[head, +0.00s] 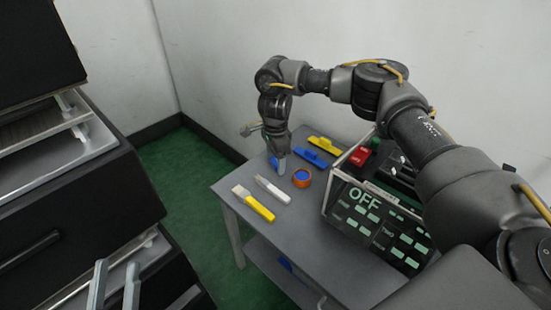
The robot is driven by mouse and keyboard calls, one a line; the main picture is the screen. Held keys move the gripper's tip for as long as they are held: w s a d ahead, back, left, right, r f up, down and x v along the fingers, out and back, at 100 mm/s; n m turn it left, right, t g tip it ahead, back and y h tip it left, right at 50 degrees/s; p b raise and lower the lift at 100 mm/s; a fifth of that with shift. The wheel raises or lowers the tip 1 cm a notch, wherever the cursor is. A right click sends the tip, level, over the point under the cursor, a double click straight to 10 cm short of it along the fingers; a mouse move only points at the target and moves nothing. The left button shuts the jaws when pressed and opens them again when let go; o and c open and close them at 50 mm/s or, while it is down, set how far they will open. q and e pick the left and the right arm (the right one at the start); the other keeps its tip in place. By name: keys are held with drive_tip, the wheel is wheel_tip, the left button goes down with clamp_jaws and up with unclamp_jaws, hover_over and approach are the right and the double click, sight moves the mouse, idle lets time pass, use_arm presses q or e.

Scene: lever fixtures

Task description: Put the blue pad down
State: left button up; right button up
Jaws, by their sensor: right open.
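Several blue things show in the head view, and I cannot tell for certain which is the blue pad. A round orange piece with a blue top (303,174) sits on the grey table. A long blue piece (310,158) lies behind it. A small blue patch shows at the fingertips of my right gripper (279,165), which points down just left of the orange piece; that gripper is open, and whether it touches anything is unclear. My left gripper (117,266) is at the bottom left, its two grey fingers apart with nothing seen between them.
A dark drawer cabinet (75,215) stands left. The table's front-middle is clear.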

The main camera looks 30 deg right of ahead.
sight(275, 161)
drive_tip(key=shift+r, duration=0.4)
wheel_tip(275, 161, up, 5)
drive_tip(key=shift+w+f+p, duration=0.1)
drive_tip(key=shift+p, duration=1.05)
use_arm(q)
wheel_tip(275, 161, down, 11)
drive_tip(key=w+a+n+g+y+p, duration=0.1)
drive_tip(key=a+g+y+p, duration=0.1)
drive_tip(key=g+y, duration=0.3)
drive_tip(key=shift+w+a+f+g+y, duration=0.25)
drive_tip(key=shift+g+y, duration=0.15)
drive_tip(key=shift+g, duration=1)
use_arm(e)
wheel_tip(275, 161, up, 7)
drive_tip(key=shift+f, duration=0.15)
